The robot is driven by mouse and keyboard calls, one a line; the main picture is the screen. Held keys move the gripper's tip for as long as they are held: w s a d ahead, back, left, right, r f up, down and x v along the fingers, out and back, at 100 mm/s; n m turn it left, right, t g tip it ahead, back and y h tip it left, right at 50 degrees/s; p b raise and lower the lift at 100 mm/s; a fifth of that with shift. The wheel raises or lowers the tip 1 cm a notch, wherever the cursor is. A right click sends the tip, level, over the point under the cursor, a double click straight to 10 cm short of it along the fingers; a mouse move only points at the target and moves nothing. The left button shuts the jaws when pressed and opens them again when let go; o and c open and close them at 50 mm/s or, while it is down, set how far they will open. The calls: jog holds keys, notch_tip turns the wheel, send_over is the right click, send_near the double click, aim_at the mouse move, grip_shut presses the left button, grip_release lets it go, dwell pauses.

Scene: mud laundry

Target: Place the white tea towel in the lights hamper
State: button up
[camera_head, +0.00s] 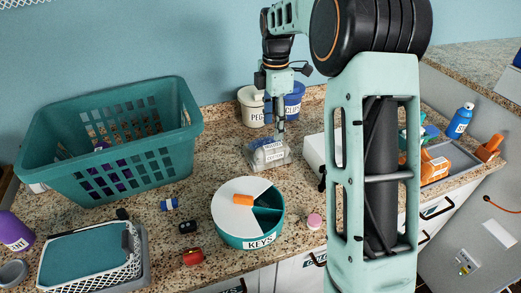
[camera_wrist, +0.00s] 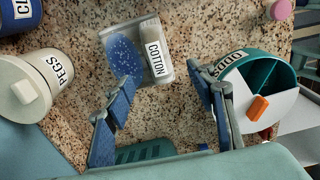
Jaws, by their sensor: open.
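I cannot make out a white tea towel or a hamper labelled lights in either view. My gripper (camera_head: 280,128) hangs above the counter, just over a small clear container (camera_head: 268,154) at the back middle. In the wrist view, my gripper (camera_wrist: 165,90) has its two blue-padded fingers spread apart with nothing between them. The clear container also shows there (camera_wrist: 138,52), with a label reading COTTON and a blue speckled patch on it.
A teal slotted basket (camera_head: 62,112) stands at the left. A round KEYS organizer (camera_head: 235,222) is in the front middle. PEGS (camera_head: 252,108) and blue CLIPS (camera_head: 291,100) tubs stand behind the gripper.

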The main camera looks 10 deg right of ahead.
aim_at(273, 147)
notch_tip(273, 147, down, 10)
jog(key=shift+p, duration=0.45)
grip_shut()
dwell(0.4)
jog(key=shift+r, duration=0.15)
